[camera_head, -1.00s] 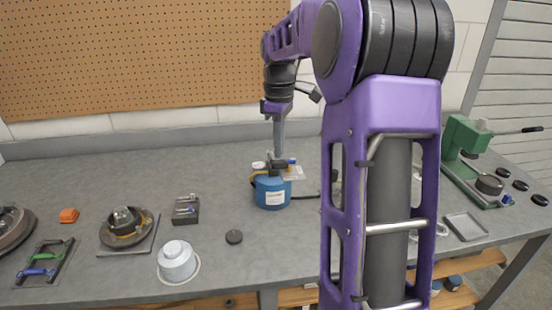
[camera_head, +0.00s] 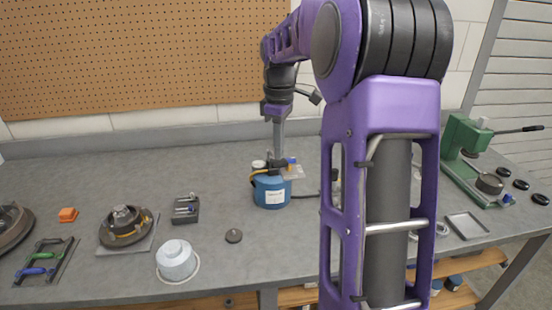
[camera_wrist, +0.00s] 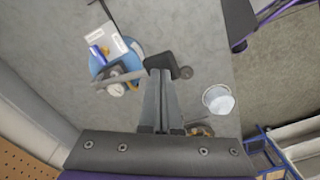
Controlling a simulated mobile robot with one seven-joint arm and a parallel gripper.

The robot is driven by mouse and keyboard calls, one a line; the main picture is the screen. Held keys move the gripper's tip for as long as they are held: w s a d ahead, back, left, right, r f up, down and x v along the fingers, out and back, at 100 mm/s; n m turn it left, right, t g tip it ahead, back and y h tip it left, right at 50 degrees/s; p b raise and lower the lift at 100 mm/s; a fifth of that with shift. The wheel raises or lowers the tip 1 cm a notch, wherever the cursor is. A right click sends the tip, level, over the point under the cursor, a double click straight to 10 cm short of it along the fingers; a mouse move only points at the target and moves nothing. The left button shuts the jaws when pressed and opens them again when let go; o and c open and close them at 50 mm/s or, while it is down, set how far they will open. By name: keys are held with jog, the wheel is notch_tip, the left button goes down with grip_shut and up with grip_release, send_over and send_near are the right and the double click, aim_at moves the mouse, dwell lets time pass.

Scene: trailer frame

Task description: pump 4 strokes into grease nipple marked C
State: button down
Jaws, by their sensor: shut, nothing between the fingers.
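A blue canister (camera_head: 272,192) with a white label stands on the bench; it also shows in the wrist view (camera_wrist: 102,66). In the head view my gripper (camera_head: 278,152) points down above the canister. A hub on a plate (camera_head: 125,226) stands to the left. No nipple or letter C can be made out.
A white cap (camera_head: 176,260), a dark disc (camera_head: 233,236) and a small dark block with pins (camera_head: 185,209) lie left of the canister. A green press (camera_head: 465,150) and a tray (camera_head: 466,226) stand right. My arm hides the bench's middle right.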

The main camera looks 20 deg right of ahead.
aim_at(280, 167)
jog(key=shift+s+a+f+b, duration=0.1)
jog(key=shift+s+f+b, duration=0.1)
jog(key=shift+f+b, duration=0.35)
jog(key=shift+s+f+b, duration=0.15)
jog(key=shift+f+b, duration=0.1)
jog(key=shift+f, duration=0.45)
jog(key=shift+s+a+f+b, duration=0.15)
jog(key=shift+f+b, duration=0.25)
jog(key=shift+f, duration=0.2)
jog(key=shift+s+d+f+b, duration=0.1)
jog(key=shift+f+b, duration=0.3)
jog(key=shift+f, duration=0.2)
jog(key=shift+f+b, duration=0.65)
jog(key=shift+f, duration=0.55)
